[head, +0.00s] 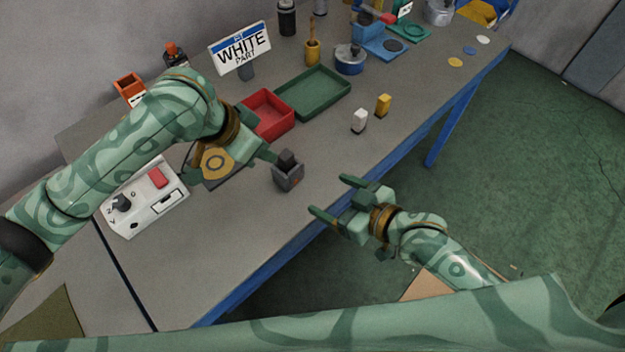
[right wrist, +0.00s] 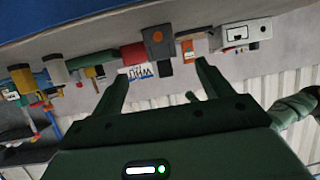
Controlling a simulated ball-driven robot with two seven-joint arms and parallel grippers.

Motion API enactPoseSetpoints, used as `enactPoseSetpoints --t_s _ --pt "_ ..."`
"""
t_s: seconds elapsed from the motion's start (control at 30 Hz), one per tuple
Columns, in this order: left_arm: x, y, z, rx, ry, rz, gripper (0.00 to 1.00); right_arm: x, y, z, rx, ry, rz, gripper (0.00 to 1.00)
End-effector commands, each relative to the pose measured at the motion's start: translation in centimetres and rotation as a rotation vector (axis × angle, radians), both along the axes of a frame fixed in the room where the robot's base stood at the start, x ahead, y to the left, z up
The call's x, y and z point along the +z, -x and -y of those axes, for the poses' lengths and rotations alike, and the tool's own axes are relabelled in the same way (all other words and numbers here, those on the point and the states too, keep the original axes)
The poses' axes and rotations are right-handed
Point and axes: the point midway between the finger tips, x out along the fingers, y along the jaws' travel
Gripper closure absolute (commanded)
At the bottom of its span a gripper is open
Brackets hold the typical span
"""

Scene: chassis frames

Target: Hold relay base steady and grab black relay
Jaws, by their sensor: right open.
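The dark grey relay base (head: 288,180) stands on the grey workbench near its front edge, with the black relay (head: 287,159) upright in its top. My left gripper (head: 267,158) reaches in from the left, its visible finger close to the base's left side. Whether it touches or grips the base cannot be told, as my own wrist hides part of it. My right gripper (head: 332,196) is open and empty, off the bench's front edge, to the right of and apart from the base. Its two spread fingers also show in the right wrist view (right wrist: 161,82), with nothing held between them.
A white device with a red switch (head: 158,177) lies left of the base. Behind are a red tray (head: 268,113), a green tray (head: 313,92) and a "WHITE PART" sign (head: 240,48). A white block (head: 359,121) and a yellow block (head: 383,105) stand to the right, with clear bench around.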

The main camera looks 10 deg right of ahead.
Motion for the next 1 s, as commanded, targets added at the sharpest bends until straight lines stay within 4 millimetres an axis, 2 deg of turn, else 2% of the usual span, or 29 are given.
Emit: enactPoseSetpoints --t_s 0.5,0.7,1.0 --pt "0.0 0.0 0.0 0.000 0.000 0.000 0.64 -4.3 -8.2 -7.0 -0.001 0.000 0.003 0.22" --pt "0.0 0.0 0.0 0.000 0.000 0.000 0.64 -5.4 -9.9 -8.5 -0.001 0.000 0.000 0.22" --pt "0.0 0.0 0.0 0.000 0.000 0.000 0.64 -5.7 -10.4 -8.9 -0.001 0.001 0.001 0.22"
